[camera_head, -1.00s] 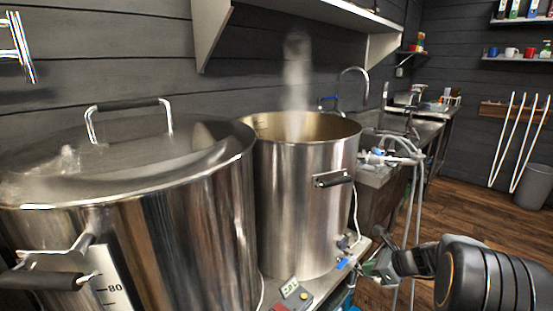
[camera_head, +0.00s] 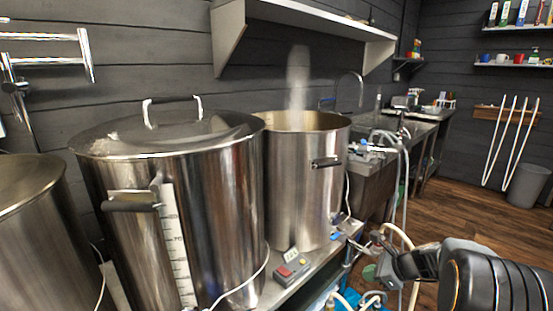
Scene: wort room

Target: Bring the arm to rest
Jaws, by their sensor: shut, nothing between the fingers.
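My gripper (camera_head: 372,246) is at the lower right of the head view, at the end of my dark arm. It is shut and looks empty. It is beside the front edge of the metal bench, to the right of the open steaming kettle (camera_head: 298,190). Its fingertips are small in the picture and lie close to pale hoses. I cannot tell whether they touch anything.
A large lidded steel pot (camera_head: 220,220) stands left of the kettle, and another pot (camera_head: 25,225) is at the far left. A small controller box (camera_head: 291,268) sits on the bench. A sink (camera_head: 372,178) with hoses is behind my gripper. Wooden floor (camera_head: 470,205) is clear at the right.

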